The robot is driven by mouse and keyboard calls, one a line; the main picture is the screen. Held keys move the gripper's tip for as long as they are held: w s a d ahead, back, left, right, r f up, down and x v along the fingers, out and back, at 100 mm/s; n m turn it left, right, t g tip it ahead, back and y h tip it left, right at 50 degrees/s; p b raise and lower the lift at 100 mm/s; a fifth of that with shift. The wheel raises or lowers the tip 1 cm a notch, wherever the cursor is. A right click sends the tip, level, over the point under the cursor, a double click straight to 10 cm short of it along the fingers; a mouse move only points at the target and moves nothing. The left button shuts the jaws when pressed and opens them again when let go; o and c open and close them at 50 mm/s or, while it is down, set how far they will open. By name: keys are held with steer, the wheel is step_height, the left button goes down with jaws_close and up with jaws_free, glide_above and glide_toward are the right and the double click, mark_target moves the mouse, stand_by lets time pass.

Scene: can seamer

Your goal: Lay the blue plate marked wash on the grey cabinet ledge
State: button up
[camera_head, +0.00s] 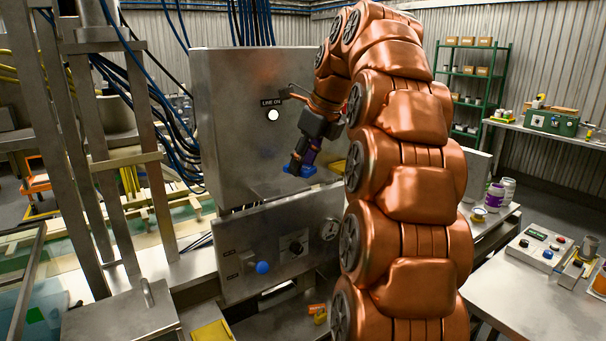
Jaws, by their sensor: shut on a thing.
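My gripper (299,162) is at the end of my copper-coloured arm, in front of the lower right part of the grey cabinet (225,110). It points down and is shut on the blue plate (305,171). Only a small part of the plate shows below the fingers, and no marking on it can be read. The grey cabinet ledge (262,192) runs along the cabinet's lower edge, just below and left of the plate. I cannot tell whether the plate touches the ledge. My arm hides the right side of this area.
A lower panel (282,245) with a blue knob (262,268), a black dial and a gauge stands below the ledge. A yellow piece (338,166) shows right of the gripper. A lever juts out near the LINE ON label (272,102). A control box (540,247) sits on the right table.

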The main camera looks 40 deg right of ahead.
mark_target(307, 167)
steer(key=shift+w+f+p, duration=0.1)
steer(key=shift+f+p, duration=0.5)
steer(key=shift+f, duration=1.15)
steer(key=shift+f, duration=0.15)
steer(key=o, duration=0.9)
steer(key=shift+o, duration=0.2)
steer(key=shift+d+r, duration=0.15)
steer(key=shift+r, duration=0.35)
steer(key=shift+b+v, duration=0.7)
steer(key=shift+v, duration=1.35)
steer(key=p+v, duration=0.5)
steer(key=v, duration=0.2)
steer(key=shift+p, duration=0.4)
